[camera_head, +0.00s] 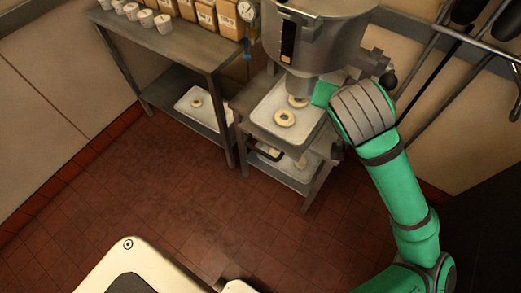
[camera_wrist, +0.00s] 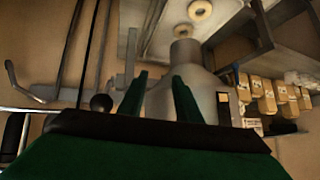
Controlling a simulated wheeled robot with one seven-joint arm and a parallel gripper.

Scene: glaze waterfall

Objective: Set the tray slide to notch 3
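The upper tray (camera_head: 270,118) is pale, holds ring doughnuts and sits on a metal stand under the steel hopper (camera_head: 318,40). It also shows at the top of the wrist view (camera_wrist: 150,40), which looks turned over. I cannot make out the tray slide's notches or its setting. My gripper (camera_wrist: 160,82) has its two green fingers apart with nothing between them, in front of the hopper. In the head view my green wrist is at the stand's right side and hides part of it. A dark round knob (camera_wrist: 101,102) is left of the fingers in the wrist view.
A lower tray (camera_head: 290,168) sits on the stand's shelf. A metal table (camera_head: 170,48) at left carries white cups (camera_head: 148,18) and brown bags (camera_head: 206,14). Rails and dark handles line the right wall. The red tiled floor in front is clear.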

